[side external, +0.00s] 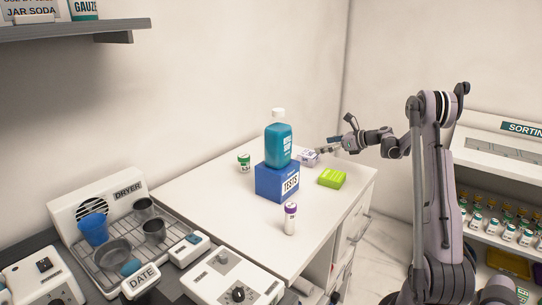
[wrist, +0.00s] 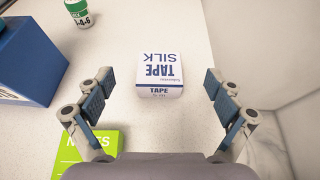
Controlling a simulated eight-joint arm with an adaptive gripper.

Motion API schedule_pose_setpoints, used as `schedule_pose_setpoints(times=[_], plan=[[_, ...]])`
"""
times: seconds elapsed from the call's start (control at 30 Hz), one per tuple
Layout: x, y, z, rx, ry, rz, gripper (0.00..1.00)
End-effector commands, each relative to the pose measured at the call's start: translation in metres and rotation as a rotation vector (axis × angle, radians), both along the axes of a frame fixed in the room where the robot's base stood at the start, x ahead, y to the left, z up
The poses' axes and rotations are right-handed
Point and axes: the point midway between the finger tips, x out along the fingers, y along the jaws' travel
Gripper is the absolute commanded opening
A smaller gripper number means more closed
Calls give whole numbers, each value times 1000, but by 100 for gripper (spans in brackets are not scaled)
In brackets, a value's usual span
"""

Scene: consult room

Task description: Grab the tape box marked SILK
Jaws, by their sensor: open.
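The SILK tape box (wrist: 160,70) is small and white with blue lettering. In the side view the tape box (side external: 309,158) sits behind the green box, next to the blue TESTS box. My gripper (wrist: 156,103) is open, with a finger on either side and nothing between the tips. In the side view my gripper (side external: 325,148) is above and close to the tape box. Contact is not visible.
A blue TESTS box (side external: 277,183) bears a teal bottle (side external: 278,145). A green notes box (side external: 332,178) lies near my gripper; it also shows in the wrist view (wrist: 90,150). A green-labelled jar (side external: 244,162) and a purple-capped vial (side external: 290,218) stand on the counter (side external: 200,190).

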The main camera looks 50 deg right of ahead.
Motion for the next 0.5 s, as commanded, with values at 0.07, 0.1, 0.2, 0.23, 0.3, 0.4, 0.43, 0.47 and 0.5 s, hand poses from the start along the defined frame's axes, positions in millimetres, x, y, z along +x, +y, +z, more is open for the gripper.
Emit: schedule_pose_setpoints(times=[0.07, 0.1, 0.2, 0.23, 0.3, 0.4, 0.43, 0.47, 0.5], plan=[[0, 0, -16, 0, 0, 0, 92], [0, 0, -21, 0, 0, 0, 92], [4, 1, -29, -1, 0, 1, 92], [6, 1, -30, 0, 0, 2, 92], [12, 1, -33, -1, 0, 4, 92], [21, 2, -36, -2, 1, 2, 92], [23, 2, -37, -1, 1, 1, 92], [25, 2, -37, -1, 1, 1, 92], [27, 2, -38, -1, 1, 1, 92]])
